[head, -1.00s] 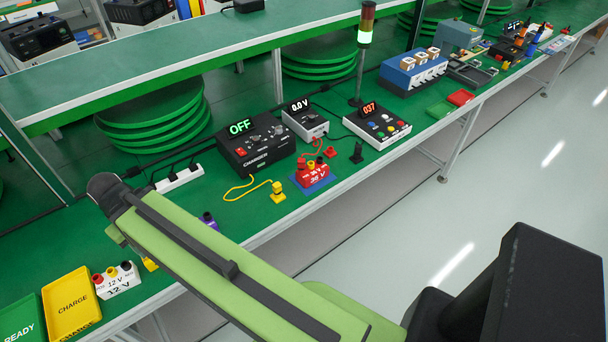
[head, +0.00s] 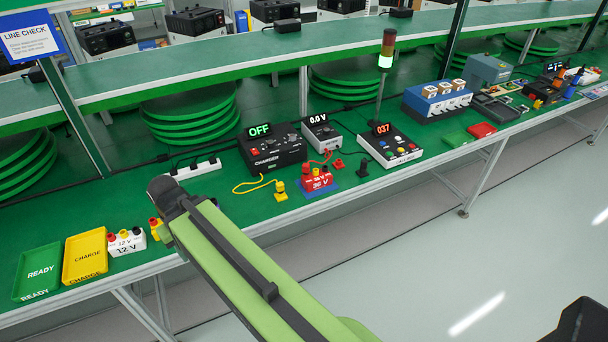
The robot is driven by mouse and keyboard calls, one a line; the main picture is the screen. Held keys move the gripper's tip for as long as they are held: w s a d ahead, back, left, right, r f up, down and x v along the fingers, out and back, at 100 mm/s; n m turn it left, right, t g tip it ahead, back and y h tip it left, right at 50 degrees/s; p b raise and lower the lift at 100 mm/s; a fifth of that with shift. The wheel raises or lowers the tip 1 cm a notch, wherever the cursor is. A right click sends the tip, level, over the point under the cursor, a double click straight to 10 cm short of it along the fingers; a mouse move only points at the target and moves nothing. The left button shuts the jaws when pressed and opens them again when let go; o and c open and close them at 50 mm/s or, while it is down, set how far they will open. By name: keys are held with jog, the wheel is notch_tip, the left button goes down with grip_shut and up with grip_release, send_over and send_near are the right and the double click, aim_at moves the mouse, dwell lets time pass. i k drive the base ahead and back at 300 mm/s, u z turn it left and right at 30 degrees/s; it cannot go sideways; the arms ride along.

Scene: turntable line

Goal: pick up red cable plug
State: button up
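The red cable plug (head: 338,165) stands upright on the green bench, just right of the red 36 V battery (head: 316,183) and left of a black plug (head: 363,168). It is small in the head view. A red lead runs from the meter (head: 321,134) toward the battery; where it ends is too small to tell. My green arm reaches up from the bottom to the left part of the bench, well left of the red plug. Its dark end joint shows, but my gripper is hidden behind the arm.
A yellow plug (head: 280,190) with a yellow cable lies in front of the charger (head: 273,150). A button box (head: 390,146) stands right of the plugs. At left are the CHARGE tray (head: 84,262), READY tray (head: 39,268) and a 12 V battery (head: 127,243). An upper shelf runs behind.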

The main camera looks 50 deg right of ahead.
aim_at(305, 168)
jog(key=z, duration=0.1)
jog(key=i, duration=0.9)
jog(key=u, duration=0.05)
